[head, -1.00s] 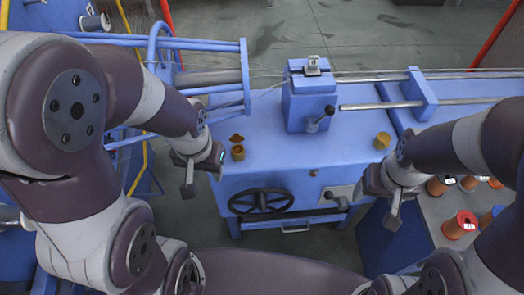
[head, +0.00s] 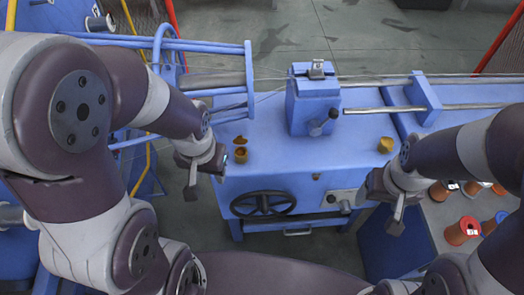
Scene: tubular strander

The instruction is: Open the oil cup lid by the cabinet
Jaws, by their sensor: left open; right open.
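Two small brass-yellow oil cups stand on the blue machine top (head: 340,165). The left oil cup (head: 241,156) shows a dark round mouth, with its lid (head: 240,140) standing up behind it. The right oil cup (head: 385,146) shows as one yellow piece with no dark mouth visible; its lid looks down, though it is small. My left gripper (head: 206,180) is open and empty, left of and nearer than the left cup. My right gripper (head: 381,208) is open and empty, nearer than the right cup, off the machine's front edge. Neither gripper touches a cup.
A blue block with a knobbed lever (head: 319,127) stands between the cups. A black handwheel (head: 263,203) and a crank plate (head: 343,199) are on the machine's front. Steel rods (head: 385,108) run behind the right cup. Orange spools (head: 462,228) stand at the right.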

